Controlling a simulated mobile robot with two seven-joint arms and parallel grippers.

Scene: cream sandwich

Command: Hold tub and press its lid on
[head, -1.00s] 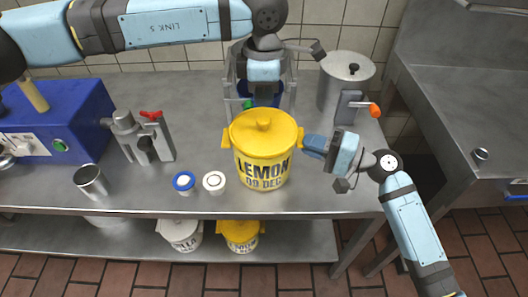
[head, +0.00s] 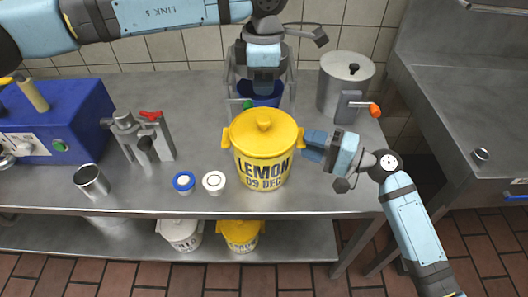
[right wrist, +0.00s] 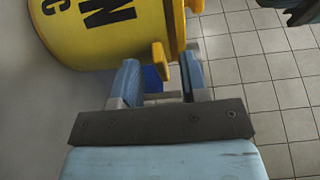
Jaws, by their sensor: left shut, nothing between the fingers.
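The yellow tub (head: 262,174), marked LEMON 09 DEC, stands upright near the table's front edge. Its yellow lid (head: 264,137) with a central knob sits level on top; I cannot tell whether it is pressed fully down. My left gripper (head: 264,84) is shut and empty, above and behind the lid, apart from it. My right gripper (head: 310,146) is at the tub's right side. In the right wrist view its fingers (right wrist: 160,82) are apart, with the tub's yellow handle (right wrist: 160,61) showing between their tips. The tub (right wrist: 105,30) fills the upper left there.
A clear-walled rack with a blue container (head: 262,95) stands behind the tub. A steel pot (head: 346,84) is at the back right. A steel cup (head: 92,181) and blue machine (head: 60,125) stand further left.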

